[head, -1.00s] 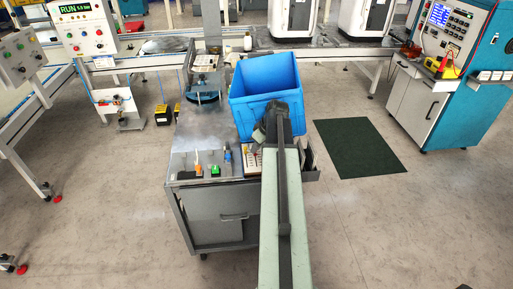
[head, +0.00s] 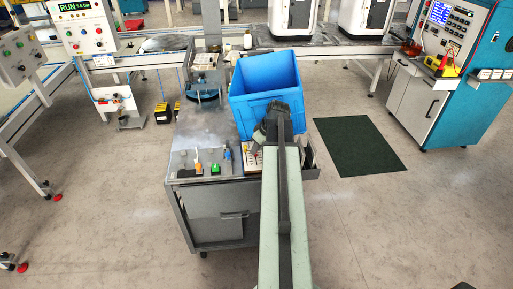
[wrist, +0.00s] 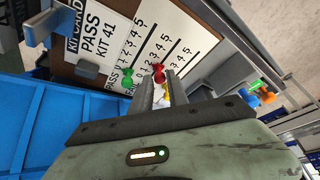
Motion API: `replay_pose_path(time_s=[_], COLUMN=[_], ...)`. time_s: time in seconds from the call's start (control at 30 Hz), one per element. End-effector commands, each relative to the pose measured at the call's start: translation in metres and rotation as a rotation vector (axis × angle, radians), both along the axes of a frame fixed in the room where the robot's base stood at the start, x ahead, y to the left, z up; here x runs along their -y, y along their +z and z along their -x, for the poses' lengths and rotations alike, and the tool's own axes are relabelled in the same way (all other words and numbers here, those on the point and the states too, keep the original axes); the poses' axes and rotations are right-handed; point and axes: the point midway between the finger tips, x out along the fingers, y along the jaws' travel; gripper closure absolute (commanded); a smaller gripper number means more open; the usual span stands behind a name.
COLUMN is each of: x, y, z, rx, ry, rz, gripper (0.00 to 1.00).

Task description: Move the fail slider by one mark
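A green slider knob (wrist: 127,73) stands at the low end of the row marked PASS. In the head view my arm hides most of the board (head: 252,158).
A blue bin (head: 265,85) stands on the cart right behind my gripper; it fills the left of the wrist view (wrist: 45,125). Orange and green objects (head: 197,167) lie left of the board.

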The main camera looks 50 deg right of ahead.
Motion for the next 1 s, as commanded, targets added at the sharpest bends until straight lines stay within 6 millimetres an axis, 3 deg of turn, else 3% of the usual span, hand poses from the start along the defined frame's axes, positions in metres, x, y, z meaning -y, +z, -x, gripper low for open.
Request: replay_pose_path(time_s=[0.37, 0.8, 1.0], x=[0.000, 0.002, 0.003], y=[0.003, 0.070, 0.073], z=[0.001, 0.026, 0.030], rx=[0.000, 0.000, 0.000], ry=[-0.001, -0.001, -0.001], rz=[0.000, 0.000, 0.000], gripper=[0.75, 0.75, 0.75])
